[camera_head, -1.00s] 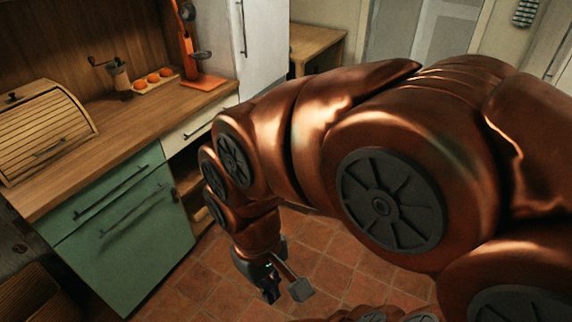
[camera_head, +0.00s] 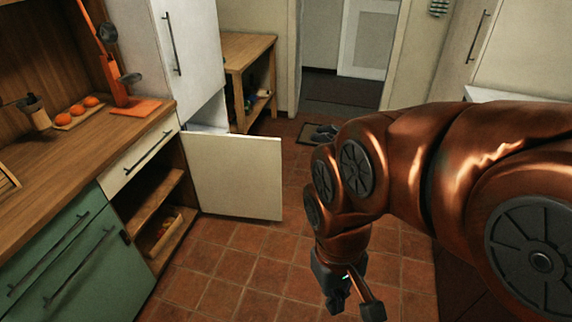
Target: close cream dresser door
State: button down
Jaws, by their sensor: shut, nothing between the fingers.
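The cream dresser door (camera_head: 235,177) stands wide open, swung out to the right from the cream section of the dresser, below the cream drawer (camera_head: 140,156). Its opening shows wooden shelves (camera_head: 158,205) inside, with a small crate on the lower one. My gripper (camera_head: 354,304) is at the bottom right of the door, over the tiled floor, apart from the door. It points down, shut and empty. No handle shows on the door's visible face.
Green cabinet fronts (camera_head: 75,268) stand left of the opening. A tall white cupboard (camera_head: 190,55) and a wooden side table (camera_head: 248,70) stand behind the door. The tiled floor (camera_head: 235,265) in front is clear. Shoes lie on a mat (camera_head: 318,132) near the doorway.

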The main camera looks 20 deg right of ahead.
aim_at(232, 174)
jog(key=z, duration=1)
jog(key=i, duration=5.15)
jog(key=u, duration=4.3)
jog(key=i, duration=1)
jog(key=z, duration=0.05)
